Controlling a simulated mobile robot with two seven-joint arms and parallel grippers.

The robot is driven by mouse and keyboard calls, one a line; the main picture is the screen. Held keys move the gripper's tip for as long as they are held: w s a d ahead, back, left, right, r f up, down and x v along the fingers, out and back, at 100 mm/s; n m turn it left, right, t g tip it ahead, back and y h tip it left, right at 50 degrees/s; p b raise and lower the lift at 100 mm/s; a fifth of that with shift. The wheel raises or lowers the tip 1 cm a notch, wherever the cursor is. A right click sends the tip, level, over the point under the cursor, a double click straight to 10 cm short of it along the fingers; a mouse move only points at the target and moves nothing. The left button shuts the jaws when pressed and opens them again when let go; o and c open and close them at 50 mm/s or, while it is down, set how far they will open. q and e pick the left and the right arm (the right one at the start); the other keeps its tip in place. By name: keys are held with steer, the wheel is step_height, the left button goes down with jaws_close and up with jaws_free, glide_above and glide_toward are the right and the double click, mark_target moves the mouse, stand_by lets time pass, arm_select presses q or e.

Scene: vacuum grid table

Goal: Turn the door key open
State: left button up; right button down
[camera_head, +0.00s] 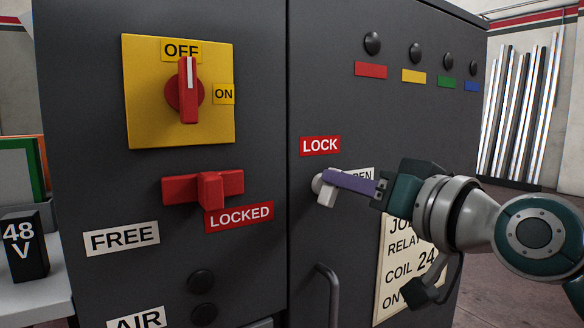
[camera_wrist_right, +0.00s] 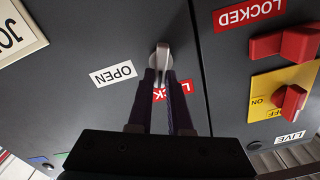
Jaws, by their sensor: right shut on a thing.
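The door key (camera_head: 327,195) is a light grey handle on a round lock in the dark cabinet door, below the red LOCK label (camera_head: 320,146). A white OPEN label (camera_head: 364,174) beside it is partly hidden by my right gripper. My right gripper (camera_head: 332,180) reaches in from the right with purple fingers at the key. In the right wrist view the fingers (camera_wrist_right: 161,78) are shut on the key (camera_wrist_right: 162,57), one on each side of its grip. The OPEN label also shows whole there (camera_wrist_right: 114,74). My left gripper is in neither view.
Left of the door seam are a yellow panel (camera_head: 140,130) with a red rotary switch (camera_head: 187,92) and a red handle (camera_head: 205,188) by a LOCKED label. A grey door pull (camera_head: 331,295) stands out below the key. Several black knobs line the upper right.

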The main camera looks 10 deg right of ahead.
steer(key=shift+w+d+f+m+p, duration=0.15)
steer(key=shift+m+p, duration=0.25)
steer(key=shift+m, duration=1.75)
steer(key=shift+s+d+f+m+p, duration=0.15)
steer(key=shift+m+p, duration=0.3)
steer(key=shift+m, duration=1.65)
steer(key=shift+w+d+f+m+p, duration=0.15)
steer(key=shift+f+m+p, duration=0.2)
steer(key=shift+m, duration=1.8)
steer(key=c, duration=0.8)
jaws_free()
steer(key=shift+c, duration=0.2)
steer(key=shift+r, duration=0.1)
